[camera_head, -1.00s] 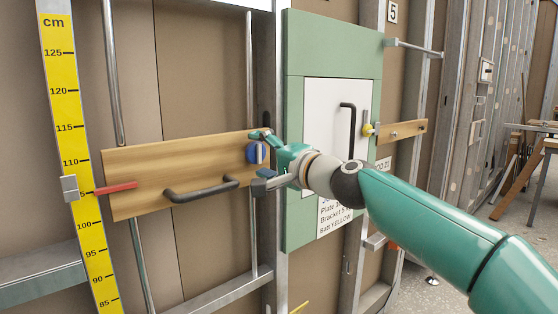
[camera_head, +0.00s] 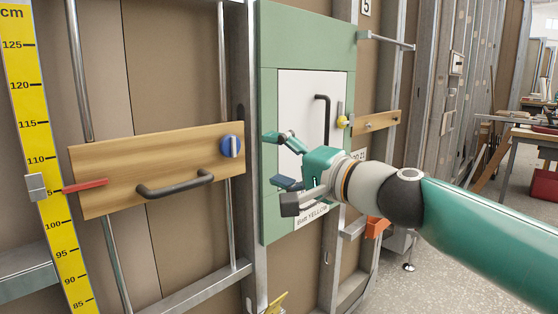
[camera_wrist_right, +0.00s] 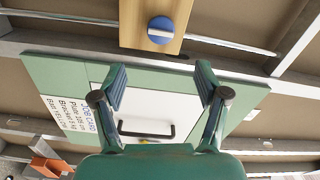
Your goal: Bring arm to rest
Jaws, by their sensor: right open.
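My right arm comes in from the right in the head view. Its green and grey gripper (camera_head: 279,168) is open and empty, in front of the green panel (camera_head: 298,52) and right of the blue knob (camera_head: 231,147). The knob sits on the right end of a wooden board (camera_head: 118,164) with a dark handle (camera_head: 174,184). In the right wrist view both fingers of the gripper (camera_wrist_right: 160,86) are spread with nothing between them; the knob (camera_wrist_right: 160,30) shows beyond, apart from them. My left gripper is not in view.
A white door (camera_head: 298,96) with a dark handle (camera_head: 324,120) is set in the green panel. A yellow ruler (camera_head: 36,130) with a red pointer (camera_head: 86,187) stands at left. An orange bin (camera_head: 377,226) hangs low.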

